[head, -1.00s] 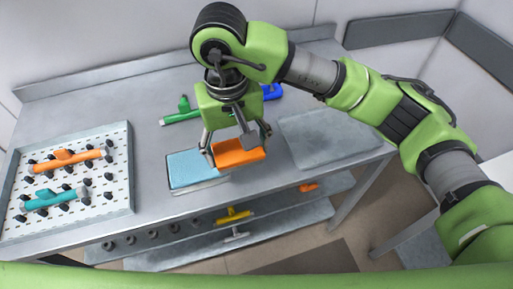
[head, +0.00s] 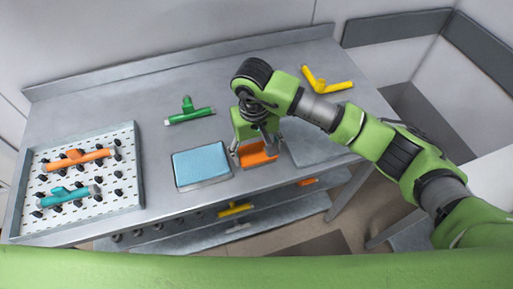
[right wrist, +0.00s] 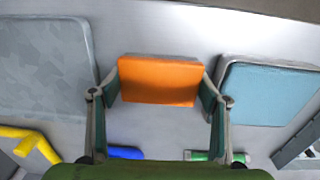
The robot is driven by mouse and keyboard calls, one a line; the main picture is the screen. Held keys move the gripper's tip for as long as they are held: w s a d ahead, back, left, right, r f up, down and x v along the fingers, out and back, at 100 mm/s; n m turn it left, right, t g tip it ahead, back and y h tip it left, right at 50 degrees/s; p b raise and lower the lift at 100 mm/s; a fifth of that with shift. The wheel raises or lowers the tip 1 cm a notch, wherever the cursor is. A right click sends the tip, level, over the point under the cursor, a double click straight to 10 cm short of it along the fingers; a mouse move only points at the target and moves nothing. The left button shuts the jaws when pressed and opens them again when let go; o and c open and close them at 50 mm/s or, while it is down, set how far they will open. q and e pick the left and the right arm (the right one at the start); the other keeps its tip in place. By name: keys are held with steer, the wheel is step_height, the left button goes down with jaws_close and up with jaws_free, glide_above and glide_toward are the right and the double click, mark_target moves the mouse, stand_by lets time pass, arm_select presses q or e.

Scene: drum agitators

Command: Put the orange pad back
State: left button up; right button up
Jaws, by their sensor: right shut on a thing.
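The orange pad (head: 258,155) is a small block held in my right gripper (head: 256,150), over the bench between the blue pad and a bare grey plate. In the right wrist view the orange pad (right wrist: 160,80) lies squarely between the two fingers, which press on its sides. I cannot tell whether its underside touches the bench. The blue pad (head: 201,164) sits in a shallow grey tray just left of it, with a small gap; it also shows in the right wrist view (right wrist: 268,95). My left gripper is not in view.
The grey plate (head: 315,148) lies to the right, partly behind my arm. A green fitting (head: 188,112) and a yellow one (head: 325,82) lie farther back. A blue fitting (right wrist: 125,153) shows near the gripper. A pegged tray (head: 128,200) at left holds orange and teal fittings.

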mark_target(255, 152)
steer(key=shift+f, duration=0.2)
steer(key=o, duration=0.9)
steer(key=shift+c, duration=0.2)
steer(key=shift+r, duration=0.1)
steer(key=shift+r, duration=0.2)
step_height(255, 152, up, 12)
steer(key=b, duration=0.4)
steer(key=shift+a, duration=0.2)
steer(key=shift+f, duration=0.1)
